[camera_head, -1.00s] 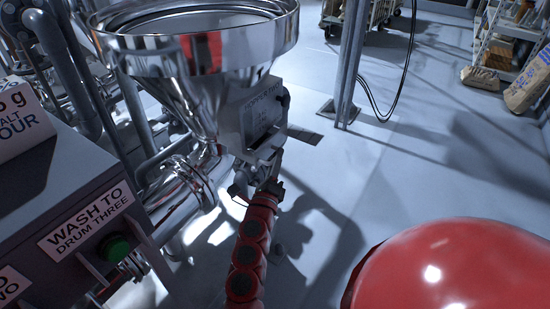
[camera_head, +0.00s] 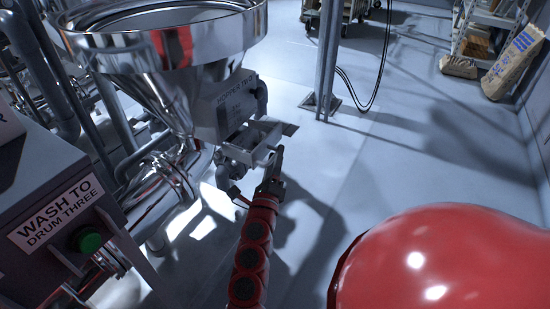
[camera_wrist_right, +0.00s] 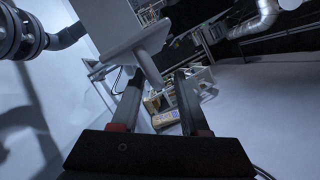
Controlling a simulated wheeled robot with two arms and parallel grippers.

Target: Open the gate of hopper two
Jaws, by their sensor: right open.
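Hopper two is a shiny steel funnel (camera_head: 165,75) at upper left of the head view, with a lettered grey box (camera_head: 236,104) on its side. Its gate assembly (camera_head: 256,140) is a grey plate and bracket below that box. My right gripper (camera_head: 262,172) is just below and in front of the gate, its fingers apart. In the right wrist view the open fingers (camera_wrist_right: 160,82) point towards a pale grey block with a short bar (camera_wrist_right: 150,66) near the gap between the tips. I cannot tell whether they touch. My left gripper is out of view.
A grey control box with a sign "WASH TO DRUM THREE" (camera_head: 64,212) and a green button (camera_head: 88,240) stands at left. A grey post (camera_head: 328,60) with hanging cables rises behind. Paper sacks (camera_head: 512,66) lie at the far right. The floor between is clear.

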